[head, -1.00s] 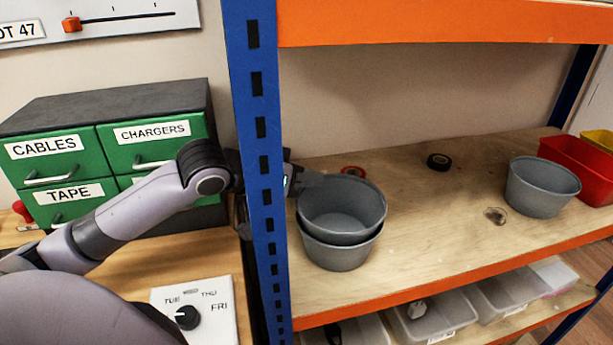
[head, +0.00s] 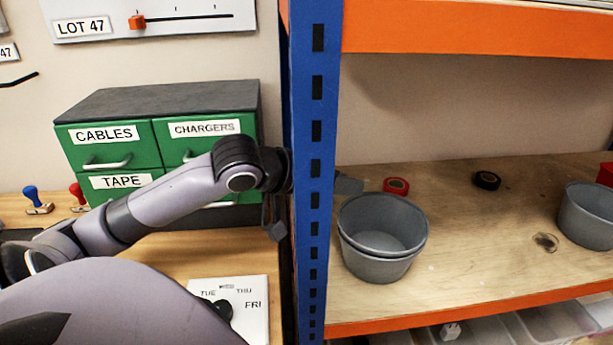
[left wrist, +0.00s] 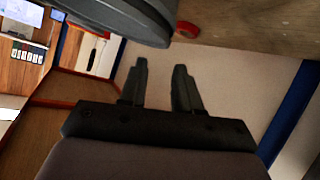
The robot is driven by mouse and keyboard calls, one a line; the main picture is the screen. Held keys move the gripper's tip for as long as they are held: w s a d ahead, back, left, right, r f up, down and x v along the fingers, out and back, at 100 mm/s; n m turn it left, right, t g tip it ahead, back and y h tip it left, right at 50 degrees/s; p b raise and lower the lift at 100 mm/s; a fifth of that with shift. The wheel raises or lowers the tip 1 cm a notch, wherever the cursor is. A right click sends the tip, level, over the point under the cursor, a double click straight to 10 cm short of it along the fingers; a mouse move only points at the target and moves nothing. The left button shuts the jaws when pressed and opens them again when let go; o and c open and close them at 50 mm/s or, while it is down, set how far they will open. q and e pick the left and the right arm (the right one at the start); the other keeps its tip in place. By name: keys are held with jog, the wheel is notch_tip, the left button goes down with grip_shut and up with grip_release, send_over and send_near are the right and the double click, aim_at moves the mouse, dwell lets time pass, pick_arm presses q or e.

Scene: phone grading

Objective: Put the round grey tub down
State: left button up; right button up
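Two round grey tubs are nested on the wooden shelf behind the blue post. The upper tub (head: 384,222) sits inside the lower tub (head: 380,268), its rim a little above the other. My left gripper (head: 348,184) is beside the back left of the upper rim, partly hidden by the post. In the left wrist view its two fingers (left wrist: 160,75) are apart with nothing between them. A grey tub rim (left wrist: 125,18) crosses the top of that view, apart from the fingers. My right gripper is not in view.
Another grey tub (head: 588,215) stands at the right on the shelf. A red tape roll (head: 396,186) and a black tape roll (head: 487,180) lie behind. The blue post (head: 313,170) stands close to my left arm. Shelf between the tubs is mostly clear.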

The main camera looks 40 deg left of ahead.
pick_arm(q)
jog(key=b+v, duration=0.1)
jog(key=v, duration=0.8)
jog(key=shift+s+r, duration=0.15)
jog(key=shift+s, duration=0.2)
dwell(0.6)
